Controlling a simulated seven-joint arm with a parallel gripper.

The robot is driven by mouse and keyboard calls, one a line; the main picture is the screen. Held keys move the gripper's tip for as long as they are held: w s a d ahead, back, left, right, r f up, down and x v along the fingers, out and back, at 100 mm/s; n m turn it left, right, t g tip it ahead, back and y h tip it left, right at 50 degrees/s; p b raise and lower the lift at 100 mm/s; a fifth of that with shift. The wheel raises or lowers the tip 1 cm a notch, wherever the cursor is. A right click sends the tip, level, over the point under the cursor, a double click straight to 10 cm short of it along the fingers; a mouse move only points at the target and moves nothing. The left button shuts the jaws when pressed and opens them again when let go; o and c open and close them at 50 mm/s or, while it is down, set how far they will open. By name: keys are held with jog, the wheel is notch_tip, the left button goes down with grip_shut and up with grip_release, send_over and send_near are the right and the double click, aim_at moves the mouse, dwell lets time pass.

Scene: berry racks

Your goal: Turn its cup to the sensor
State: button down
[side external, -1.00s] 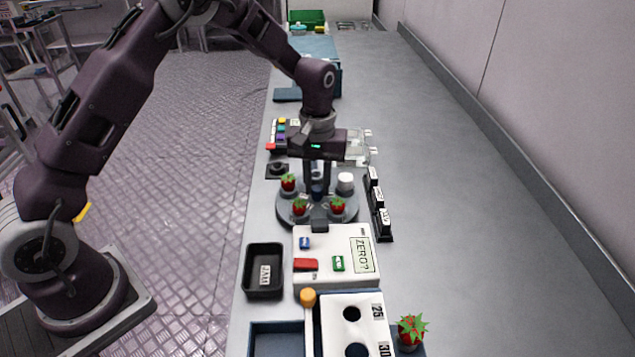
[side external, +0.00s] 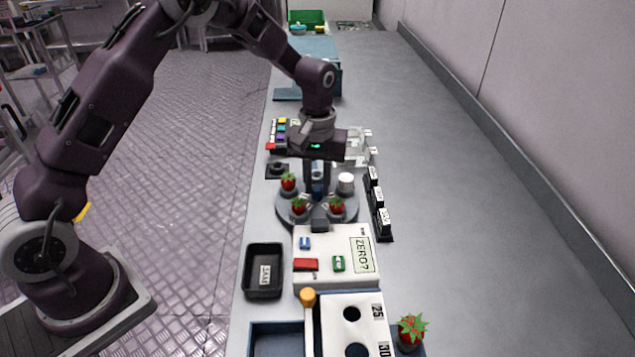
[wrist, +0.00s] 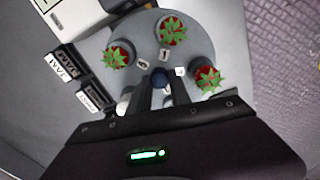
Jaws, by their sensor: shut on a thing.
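A round grey turntable (side external: 284,214) carries three red strawberries with green leaves, at the back left (side external: 288,182), front left (side external: 299,207) and front right (side external: 337,206). A white cup (side external: 345,182) stands at its back right. A small dark block (side external: 319,224), possibly the sensor, sits at its front edge beside the white ZERO? box (side external: 309,279). My gripper (side external: 317,193) points down over the turntable's middle. In the wrist view its fingers (wrist: 161,88) are shut on a dark blue central knob (wrist: 160,76). Small number tags surround the knob. The white cup is partly hidden there.
A black tray (side external: 264,291) lies left of the box. A rack of labelled black holders (side external: 385,232) stands close right of the turntable. A holed white block (side external: 334,322) and another strawberry (side external: 411,331) are in front. The right side of the bench is clear.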

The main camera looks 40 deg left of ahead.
jog(key=shift+m, duration=0.3)
jog(key=shift+d+m, duration=0.1)
jog(key=shift+m, duration=2.3)
jog(key=shift+w+m, duration=0.1)
jog(key=shift+m, duration=2.5)
jog(key=shift+r+m, duration=0.1)
jog(key=shift+m, duration=2.5)
jog(key=shift+d+m, duration=0.1)
jog(key=shift+m, duration=2.6)
jog(key=c, duration=1.2)
grip_release()
